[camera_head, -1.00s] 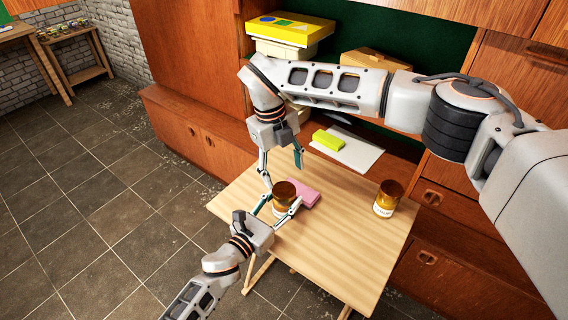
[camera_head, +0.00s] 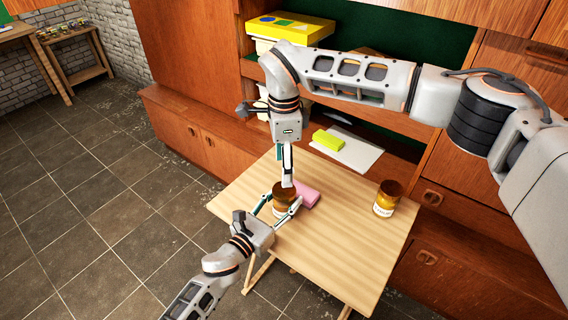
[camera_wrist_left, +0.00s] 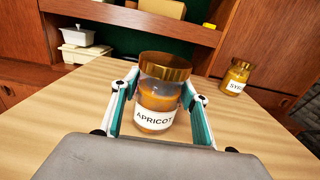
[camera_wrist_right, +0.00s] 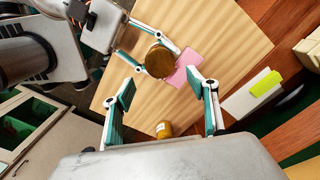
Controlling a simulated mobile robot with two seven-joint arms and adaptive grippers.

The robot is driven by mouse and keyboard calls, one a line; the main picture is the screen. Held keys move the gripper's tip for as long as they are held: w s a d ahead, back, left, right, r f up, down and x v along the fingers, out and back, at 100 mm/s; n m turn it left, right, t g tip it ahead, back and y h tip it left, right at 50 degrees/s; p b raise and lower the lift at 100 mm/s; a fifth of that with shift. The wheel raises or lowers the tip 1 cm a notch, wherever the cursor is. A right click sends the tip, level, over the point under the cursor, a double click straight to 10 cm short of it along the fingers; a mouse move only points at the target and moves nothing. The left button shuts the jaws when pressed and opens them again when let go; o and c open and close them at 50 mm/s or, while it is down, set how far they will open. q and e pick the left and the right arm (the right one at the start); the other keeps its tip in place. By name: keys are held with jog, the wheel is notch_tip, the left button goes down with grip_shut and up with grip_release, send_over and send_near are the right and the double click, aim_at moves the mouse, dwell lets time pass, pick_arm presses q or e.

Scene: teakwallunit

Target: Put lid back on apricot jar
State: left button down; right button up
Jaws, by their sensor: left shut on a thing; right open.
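The apricot jar (camera_wrist_left: 154,119) stands upright on the small wooden table, its label facing the left wrist camera. A gold-brown lid (camera_wrist_left: 165,67) sits on its top; I cannot tell how tightly. My left gripper (camera_head: 283,204) is shut on the jar, one finger on each side. My right gripper (camera_head: 287,184) points down close above the lid, its fingers open. In the right wrist view the lid (camera_wrist_right: 160,61) lies beyond and between the open right fingers (camera_wrist_right: 168,88), with nothing held in them.
A syrup jar (camera_head: 386,199) with a brown lid stands at the table's right. The table's (camera_head: 340,250) front is clear. Behind, the wall unit holds a white sheet (camera_head: 350,150), a yellow-green block (camera_head: 328,140) and a yellow box (camera_head: 290,28).

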aim_at(284, 189)
jog(key=shift+f, duration=0.1)
jog(key=shift+f, duration=3.95)
jog(key=c, duration=1.2)
jog(key=shift+o, duration=0.2)
